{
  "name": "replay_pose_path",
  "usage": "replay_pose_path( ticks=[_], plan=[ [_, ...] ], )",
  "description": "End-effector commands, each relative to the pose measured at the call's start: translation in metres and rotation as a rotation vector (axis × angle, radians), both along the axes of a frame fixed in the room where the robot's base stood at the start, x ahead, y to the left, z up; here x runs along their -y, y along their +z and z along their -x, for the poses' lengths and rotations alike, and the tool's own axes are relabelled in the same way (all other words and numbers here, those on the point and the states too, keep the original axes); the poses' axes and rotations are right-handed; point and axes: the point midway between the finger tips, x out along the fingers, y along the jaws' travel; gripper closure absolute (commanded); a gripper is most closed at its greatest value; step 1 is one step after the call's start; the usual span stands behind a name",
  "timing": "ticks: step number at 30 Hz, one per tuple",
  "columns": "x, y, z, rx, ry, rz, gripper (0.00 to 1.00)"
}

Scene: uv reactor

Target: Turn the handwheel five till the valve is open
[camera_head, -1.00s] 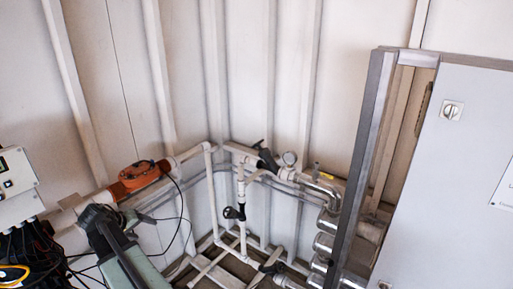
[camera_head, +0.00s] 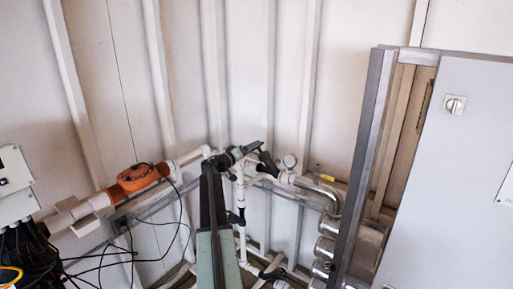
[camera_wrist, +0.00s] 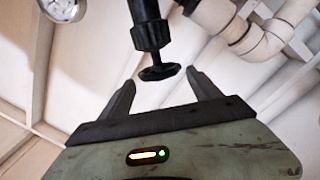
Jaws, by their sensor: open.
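A black valve with a small round handwheel (camera_wrist: 158,73) shows in the wrist view, its stem coming down from the top. The wheel appears between my gripper's (camera_wrist: 161,82) two open fingers, near their tips; neither finger visibly touches it. How deep it sits between them I cannot tell. No number shows on the wheel, and the valve's open or shut state cannot be read.
A lower black valve (camera_head: 235,217) is partly behind my arm. A grey cabinet (camera_head: 450,180) stands at right; cables hang at lower left.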

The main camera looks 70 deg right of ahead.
Motion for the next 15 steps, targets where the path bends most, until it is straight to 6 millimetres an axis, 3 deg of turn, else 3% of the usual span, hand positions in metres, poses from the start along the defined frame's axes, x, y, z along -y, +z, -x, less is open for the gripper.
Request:
replay_pose_path(
  ticks=[6,14,15],
  plan=[
    [0.037,0.0,0.013,0.0,-0.001,-0.001,0.27],
    [0.041,0.0,0.015,0.0,0.001,-0.001,0.27],
    [0.041,0.0,0.015,0.0,0.001,-0.001,0.33]
  ],
)
